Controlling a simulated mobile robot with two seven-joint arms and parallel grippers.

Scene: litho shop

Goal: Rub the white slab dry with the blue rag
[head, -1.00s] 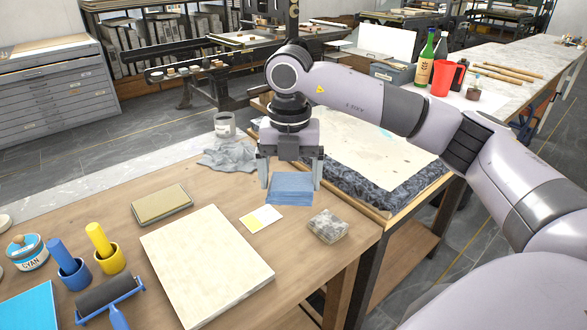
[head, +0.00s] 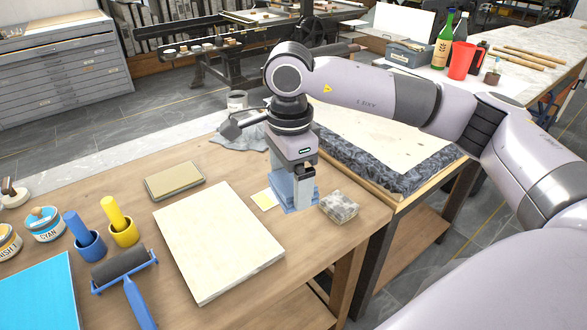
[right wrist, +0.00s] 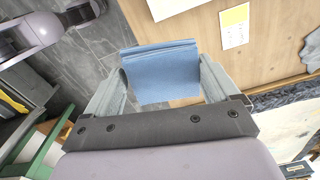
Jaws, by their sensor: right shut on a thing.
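The white slab (head: 218,240) lies flat on the wooden workbench, left of my right gripper in the head view. It is a pale, cream-white rectangular block. My right gripper (head: 295,192) points down over the bench to the right of the slab, near its back right corner. It is shut on the blue rag (head: 303,200), a folded cloth. In the right wrist view the rag (right wrist: 162,70) sits between the two fingers. I cannot tell whether the rag still touches the bench. My left gripper is not in view.
A yellow-and-white card (head: 264,199) lies between slab and rag. A speckled stone block (head: 339,205) is just right of the rag. A tan pad (head: 174,181) lies behind the slab; a roller (head: 122,266) lies left of it. A grey cloth (head: 238,138) is behind the gripper.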

